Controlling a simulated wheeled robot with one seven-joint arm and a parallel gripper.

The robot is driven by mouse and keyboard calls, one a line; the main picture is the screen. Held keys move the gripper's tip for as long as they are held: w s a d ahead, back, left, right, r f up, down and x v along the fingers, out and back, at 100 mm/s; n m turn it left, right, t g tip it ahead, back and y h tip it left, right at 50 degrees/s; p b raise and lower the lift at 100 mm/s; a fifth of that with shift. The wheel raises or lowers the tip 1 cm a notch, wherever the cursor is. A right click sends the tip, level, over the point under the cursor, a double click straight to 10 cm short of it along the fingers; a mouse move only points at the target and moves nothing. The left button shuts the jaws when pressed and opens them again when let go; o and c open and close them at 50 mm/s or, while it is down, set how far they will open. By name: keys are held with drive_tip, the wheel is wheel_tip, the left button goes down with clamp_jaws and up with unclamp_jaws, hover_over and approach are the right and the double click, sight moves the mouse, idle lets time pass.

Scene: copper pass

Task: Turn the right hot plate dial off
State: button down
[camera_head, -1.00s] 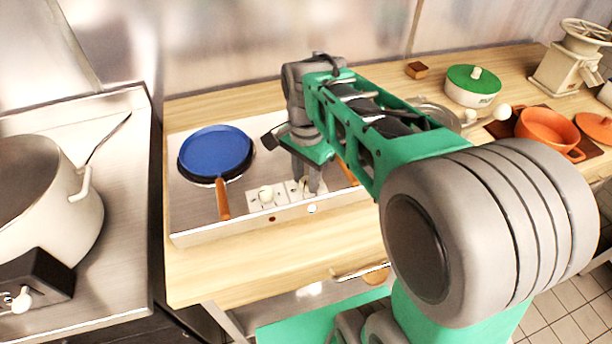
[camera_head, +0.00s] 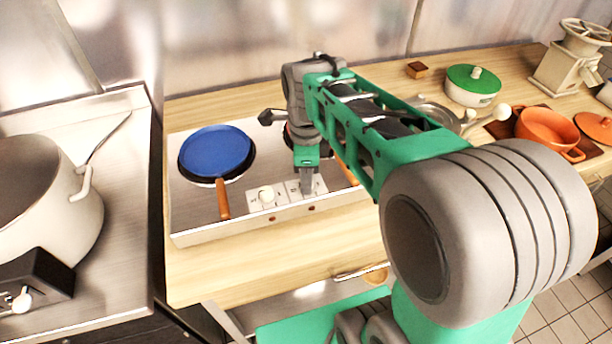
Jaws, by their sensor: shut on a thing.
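The double hot plate (camera_head: 190,215) lies on the wooden counter, with two white dial panels at its front. The left dial (camera_head: 266,196) is a pale knob in plain view. My gripper (camera_head: 306,188) points down over the right panel (camera_head: 320,184) and is shut on the right dial. The fingers hide that dial, so its pointing direction cannot be read. A small indicator light (camera_head: 311,208) below the right panel looks dark red.
A blue pan (camera_head: 215,152) with a wooden handle (camera_head: 223,200) sits on the left plate. Another wooden handle (camera_head: 346,172) shows beside my arm on the right. A large pot (camera_head: 60,200) stands on the left stove. Orange cookware (camera_head: 546,130) is at the right.

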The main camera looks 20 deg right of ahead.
drive_tip(key=shift+m, duration=0.6)
drive_tip(key=c, duration=1.1)
unclamp_jaws()
drive_tip(key=shift+o, duration=0.2)
drive_tip(key=shift+r, duration=0.1)
wheel_tip(320, 180, up, 8)
drive_tip(key=shift+f+b, duration=0.15)
drive_tip(key=shift+b, duration=0.15)
